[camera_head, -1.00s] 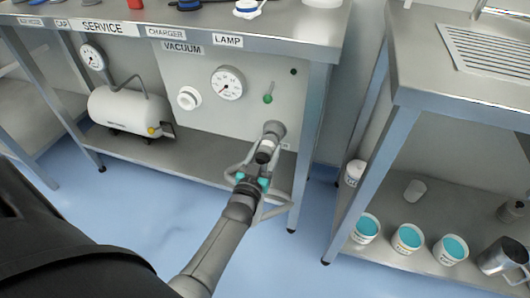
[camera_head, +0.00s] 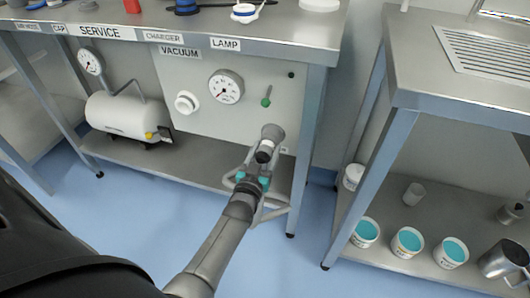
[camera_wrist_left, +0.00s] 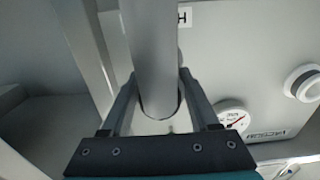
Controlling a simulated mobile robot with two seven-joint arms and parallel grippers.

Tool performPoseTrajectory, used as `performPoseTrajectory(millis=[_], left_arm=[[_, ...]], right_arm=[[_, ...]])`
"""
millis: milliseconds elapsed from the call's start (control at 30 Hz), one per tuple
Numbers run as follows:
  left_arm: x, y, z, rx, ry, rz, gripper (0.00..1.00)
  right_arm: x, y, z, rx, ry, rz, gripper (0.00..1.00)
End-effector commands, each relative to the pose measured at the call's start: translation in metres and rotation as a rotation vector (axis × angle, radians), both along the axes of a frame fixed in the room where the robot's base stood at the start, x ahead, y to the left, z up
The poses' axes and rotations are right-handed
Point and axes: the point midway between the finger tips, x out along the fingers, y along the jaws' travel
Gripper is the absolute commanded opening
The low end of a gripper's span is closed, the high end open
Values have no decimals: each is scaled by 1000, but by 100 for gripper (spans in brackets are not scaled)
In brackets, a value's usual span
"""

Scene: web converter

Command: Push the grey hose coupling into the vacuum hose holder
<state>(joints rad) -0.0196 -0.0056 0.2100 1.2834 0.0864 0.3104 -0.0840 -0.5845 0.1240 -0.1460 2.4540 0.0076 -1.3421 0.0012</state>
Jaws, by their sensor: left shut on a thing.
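My left gripper (camera_head: 261,160) is at the lower right of the grey service panel, beside the table's front right leg. It is shut on a grey cylindrical part, which I take to be the hose coupling (camera_head: 267,148). In the left wrist view the grey tube (camera_wrist_left: 152,55) lies between the two fingers. A darker grey round piece (camera_head: 273,132), probably the vacuum hose holder, is at the coupling's far end. They look in line; I cannot tell how deep the coupling sits. My right gripper is not in view.
A gauge (camera_head: 226,87), a white round port (camera_head: 187,102) and a green-tipped lever (camera_head: 266,102) are on the panel. A white tank (camera_head: 128,114) stands on the lower shelf at left. The right bench (camera_head: 455,75) holds tubs with teal contents below. Blue floor is clear between.

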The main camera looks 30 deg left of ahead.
Motion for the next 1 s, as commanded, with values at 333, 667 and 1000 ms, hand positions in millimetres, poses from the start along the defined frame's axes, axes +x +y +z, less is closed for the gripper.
performPoseTrajectory(millis=[333,667,1000], left_arm=[[2,1,1,0,-2,0,66],[2,1,0,0,0,0,96],[1,0,-1,0,2,0,96]], right_arm=[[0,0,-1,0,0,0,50],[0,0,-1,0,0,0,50],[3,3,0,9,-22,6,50]])
